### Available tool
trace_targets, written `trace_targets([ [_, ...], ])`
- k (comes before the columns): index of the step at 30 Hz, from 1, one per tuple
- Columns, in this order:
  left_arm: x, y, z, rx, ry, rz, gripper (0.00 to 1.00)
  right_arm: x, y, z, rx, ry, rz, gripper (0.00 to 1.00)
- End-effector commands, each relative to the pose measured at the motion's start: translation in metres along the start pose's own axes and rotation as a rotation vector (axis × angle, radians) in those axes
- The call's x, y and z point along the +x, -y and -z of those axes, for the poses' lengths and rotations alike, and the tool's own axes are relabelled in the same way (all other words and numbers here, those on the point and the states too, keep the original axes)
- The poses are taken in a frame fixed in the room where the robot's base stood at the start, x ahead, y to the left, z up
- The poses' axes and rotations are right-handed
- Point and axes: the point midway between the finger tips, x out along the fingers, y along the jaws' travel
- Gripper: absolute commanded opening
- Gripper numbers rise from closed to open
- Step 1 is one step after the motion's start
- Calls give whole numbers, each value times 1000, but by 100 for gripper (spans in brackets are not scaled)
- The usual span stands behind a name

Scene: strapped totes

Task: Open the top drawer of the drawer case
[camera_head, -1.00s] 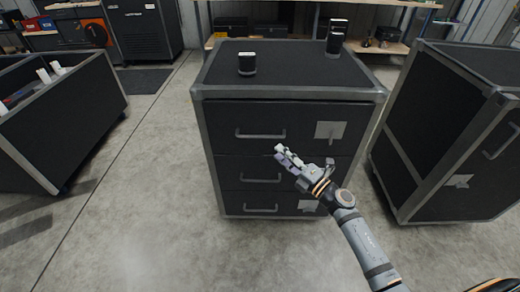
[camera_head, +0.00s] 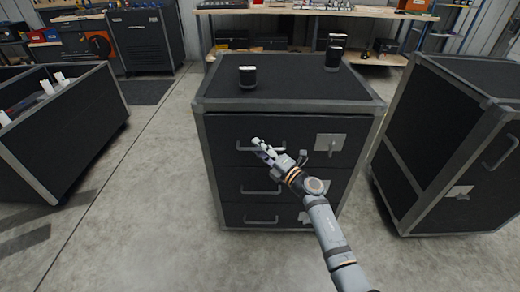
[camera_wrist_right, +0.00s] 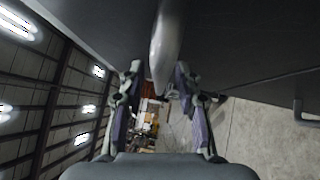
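The black drawer case (camera_head: 225,118) with grey edging stands in the middle of the head view. Its three drawers each have a grey bar handle, and all look shut. My right gripper (camera_head: 259,143) is in front of the top drawer, at its handle (camera_head: 245,149), and covers part of it. In the right wrist view the grey handle (camera_wrist_right: 168,45) runs down between the two fingers (camera_wrist_right: 159,78). The fingers are apart, with a gap on either side of the bar. I cannot tell whether either finger touches it. My left gripper is not in view.
A dark cup-like item (camera_head: 247,77) and stacked dark items (camera_head: 335,52) stand on the case top. Another black case (camera_head: 440,140) stands close on the right, an open tote (camera_head: 75,130) on the left. Floor between is clear.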

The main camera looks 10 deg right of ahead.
Motion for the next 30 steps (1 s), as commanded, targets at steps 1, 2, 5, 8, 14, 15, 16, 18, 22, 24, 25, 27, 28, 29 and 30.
trace_targets([
  [1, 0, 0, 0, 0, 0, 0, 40, 0, 0, 0, 0, 0, 0, 34],
  [2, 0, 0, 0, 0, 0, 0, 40, 0, 0, 0, 0, 0, 0, 34],
  [5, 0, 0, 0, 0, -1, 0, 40, 0, 0, 0, 0, 0, 0, 21],
  [8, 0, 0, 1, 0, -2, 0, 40, 0, 0, 0, 0, 0, 0, 8],
  [14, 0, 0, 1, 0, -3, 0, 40, -1, 0, 0, 0, 1, 1, 0],
  [15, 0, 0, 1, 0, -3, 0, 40, -1, 0, 0, 0, 1, 1, 0],
  [16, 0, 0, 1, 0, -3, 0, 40, -1, 0, 0, 0, 1, 1, 0],
  [18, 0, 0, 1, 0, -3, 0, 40, -1, 1, 0, 0, 1, 1, 0],
  [22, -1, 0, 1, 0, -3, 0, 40, -1, 1, 0, 0, 1, 1, 0],
  [24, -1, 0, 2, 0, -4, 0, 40, -1, 0, 0, 0, 0, 1, 0],
  [25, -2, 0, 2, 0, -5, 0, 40, -2, 0, 1, 1, 0, 2, 0],
  [27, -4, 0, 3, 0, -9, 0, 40, -4, 0, 2, 1, 0, 3, 0],
  [28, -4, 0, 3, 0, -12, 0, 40, -5, -1, 4, 2, 0, 3, 0],
  [29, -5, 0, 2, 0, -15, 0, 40, -6, -1, 5, 2, 0, 4, 0],
  [30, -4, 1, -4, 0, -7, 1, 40, -8, -2, 7, 2, 0, 4, 0],
])
